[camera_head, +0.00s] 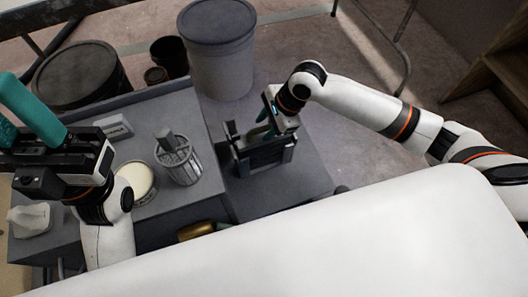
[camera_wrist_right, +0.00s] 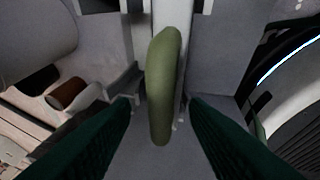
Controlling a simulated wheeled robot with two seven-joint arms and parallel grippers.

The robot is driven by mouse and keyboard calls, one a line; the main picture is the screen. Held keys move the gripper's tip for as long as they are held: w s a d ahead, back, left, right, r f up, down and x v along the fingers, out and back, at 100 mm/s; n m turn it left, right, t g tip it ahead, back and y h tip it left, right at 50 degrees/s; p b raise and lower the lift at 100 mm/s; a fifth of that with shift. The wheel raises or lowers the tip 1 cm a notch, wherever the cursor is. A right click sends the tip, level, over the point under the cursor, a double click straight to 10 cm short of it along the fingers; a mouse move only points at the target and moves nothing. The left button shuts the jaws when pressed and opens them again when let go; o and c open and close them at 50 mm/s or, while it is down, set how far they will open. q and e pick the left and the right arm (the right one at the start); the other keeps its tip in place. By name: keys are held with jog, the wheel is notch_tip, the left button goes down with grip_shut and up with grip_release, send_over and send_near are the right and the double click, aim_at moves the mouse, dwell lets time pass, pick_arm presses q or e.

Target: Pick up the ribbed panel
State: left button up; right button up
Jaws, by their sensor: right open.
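A dark upright piece with slats (camera_head: 264,157), which looks like the ribbed panel in a frame or stand, is on the grey surface at the middle of the head view. My right gripper (camera_head: 268,117) is just above it, pointing down. In the right wrist view, a green rounded handle (camera_wrist_right: 162,88) lies between the two dark green fingers, with gaps on both sides. The right gripper is open and holds nothing. How the handle joins the panel is hidden. My left gripper (camera_head: 35,120) is at the left, above the other bench, with nothing visible held; its jaw gap is unclear.
The grey bench (camera_head: 85,128) at left carries a wire-like cup (camera_head: 180,162), a round cream-topped tin (camera_head: 137,181), a pale box (camera_head: 114,128) and a crumpled white item (camera_head: 32,218). A large grey bin (camera_head: 218,60) and dark buckets stand behind. A white curved surface (camera_head: 300,250) fills the foreground.

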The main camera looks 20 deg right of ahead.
jog(key=shift+b+x, duration=0.4)
jog(key=shift+x, duration=0.65)
jog(key=shift+c, duration=0.5)
grip_shut()
jog(key=shift+r, duration=0.1)
